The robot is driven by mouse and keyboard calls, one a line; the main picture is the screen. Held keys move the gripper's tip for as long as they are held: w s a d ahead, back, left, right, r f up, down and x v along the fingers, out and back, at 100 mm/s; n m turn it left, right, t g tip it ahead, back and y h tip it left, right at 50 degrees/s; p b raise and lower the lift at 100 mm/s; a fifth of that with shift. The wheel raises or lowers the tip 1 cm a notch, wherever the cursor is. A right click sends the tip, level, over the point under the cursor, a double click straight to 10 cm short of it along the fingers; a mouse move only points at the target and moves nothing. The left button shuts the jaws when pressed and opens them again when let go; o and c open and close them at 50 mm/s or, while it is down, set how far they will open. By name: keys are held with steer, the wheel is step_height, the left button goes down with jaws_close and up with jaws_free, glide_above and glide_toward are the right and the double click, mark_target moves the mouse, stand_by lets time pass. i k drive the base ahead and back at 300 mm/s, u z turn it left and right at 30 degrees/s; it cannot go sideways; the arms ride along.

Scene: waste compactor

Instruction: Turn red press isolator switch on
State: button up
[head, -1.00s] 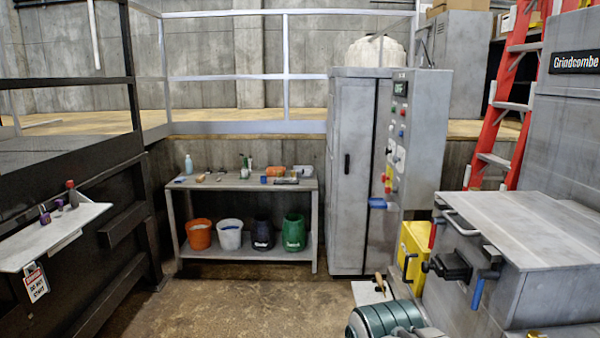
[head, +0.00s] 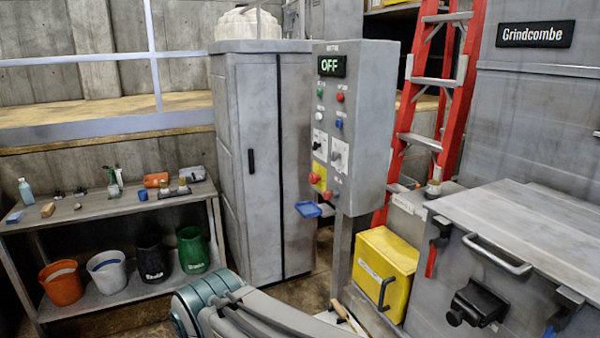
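Small green, red, white and blue buttons are higher up. My arm shows at the bottom centre, below and short of the panel. My gripper is not visible.
A tall grey cabinet (head: 240,180) stands left of the panel. A yellow box (head: 384,270) and the grey Grindcombe machine (head: 530,230) are at the right, with a red ladder (head: 432,110) behind. A workbench (head: 110,208) is at the left.

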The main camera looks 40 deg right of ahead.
mark_target(313, 178)
steer(key=z, duration=0.55)
steer(key=i, duration=1.25)
steer(key=z, duration=0.7)
